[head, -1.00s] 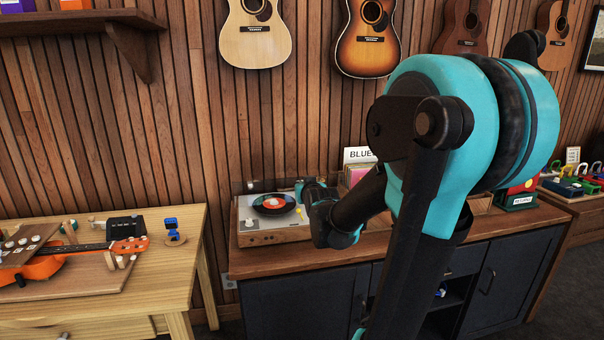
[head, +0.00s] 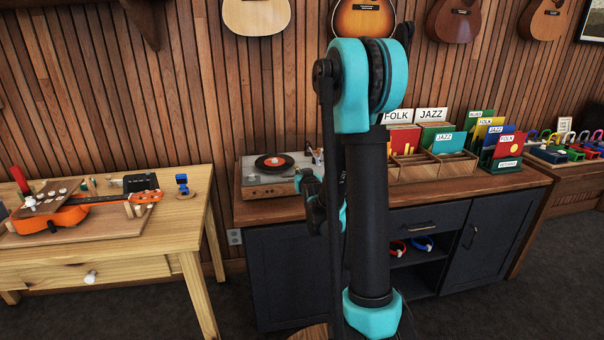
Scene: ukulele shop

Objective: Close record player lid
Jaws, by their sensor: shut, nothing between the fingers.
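The record player (head: 258,189) stands on the left end of the dark cabinet in the head view. A black record with an orange label (head: 274,162) lies on its deck. A clear, greyish cover seems to lie low over the deck, but its edges are too faint to be sure of the lid's angle. My gripper (head: 299,180) is shut and empty at the player's front right corner. It is small and partly hidden by my arm; I cannot tell whether it touches the player.
Record bins (head: 434,167) with folk and jazz cards stand right of the player. A wooden workbench (head: 190,235) with an orange ukulele (head: 60,219) is at the left, with a gap between it and the cabinet (head: 283,275). Guitars hang on the wall above.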

